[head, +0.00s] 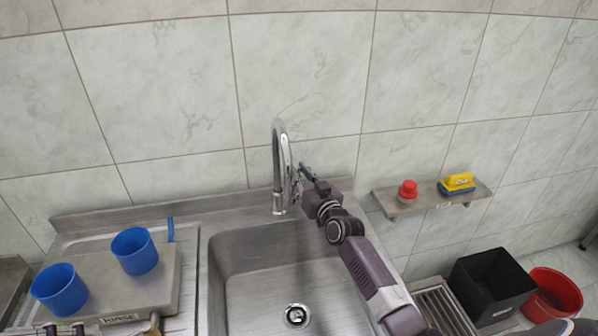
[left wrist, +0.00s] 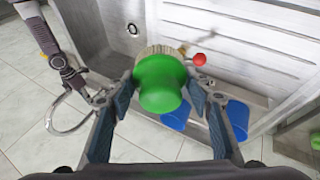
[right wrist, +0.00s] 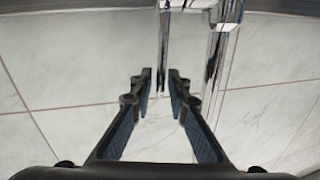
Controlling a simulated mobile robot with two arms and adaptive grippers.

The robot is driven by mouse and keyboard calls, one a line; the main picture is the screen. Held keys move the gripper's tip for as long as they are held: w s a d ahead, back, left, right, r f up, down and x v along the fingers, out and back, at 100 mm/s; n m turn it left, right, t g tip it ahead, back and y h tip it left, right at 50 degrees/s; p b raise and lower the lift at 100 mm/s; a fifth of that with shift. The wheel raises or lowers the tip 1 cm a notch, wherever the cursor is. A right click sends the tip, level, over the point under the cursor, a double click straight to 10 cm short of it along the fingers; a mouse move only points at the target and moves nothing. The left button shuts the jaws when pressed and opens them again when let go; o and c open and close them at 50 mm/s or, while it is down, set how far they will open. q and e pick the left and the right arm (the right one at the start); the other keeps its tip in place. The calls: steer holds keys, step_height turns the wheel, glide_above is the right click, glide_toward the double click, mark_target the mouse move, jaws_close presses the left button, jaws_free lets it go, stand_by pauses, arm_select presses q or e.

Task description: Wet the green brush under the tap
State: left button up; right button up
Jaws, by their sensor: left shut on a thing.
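The green brush (left wrist: 160,82) is between the fingers of my left gripper (left wrist: 160,88), which is shut on its rounded green handle; its tan bristles (left wrist: 155,50) point away from the palm. The tap (head: 283,165), a chrome gooseneck, stands at the back of the sink, its spout over the basin. My right gripper (head: 305,180) is just right of the tap. In the right wrist view its fingers (right wrist: 160,78) are apart with nothing between the tips, and a thin chrome bar (right wrist: 163,50) shows just beyond. Whether they touch it I cannot tell. No water shows.
Two blue cups (head: 134,251) (head: 60,290) stand on a metal rinse plate (head: 110,305) left of the sink basin (head: 270,270). A black bin (head: 490,285) and red bucket (head: 550,295) stand right.

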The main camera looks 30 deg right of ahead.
jaws_close()
arm_select(q)
steer(key=shift+f+b, duration=0.3)
arm_select(e)
steer(key=shift+f, duration=0.15)
arm_select(q)
step_height(320, 180, down, 3)
steer(key=b, duration=0.3)
arm_select(e)
steer(key=shift+s+f+t, duration=0.2)
steer(key=shift+s+t, duration=0.2)
steer(key=shift+t, duration=0.1)
arm_select(q)
steer(key=shift+f+b, duration=0.55)
arm_select(e)
steer(key=shift+s+a+r, duration=0.15)
steer(key=shift+s+r, duration=0.05)
steer(key=shift+r, duration=0.05)
steer(key=shift+t, duration=0.3)
steer(key=shift+o, duration=1.9)
jaws_free()
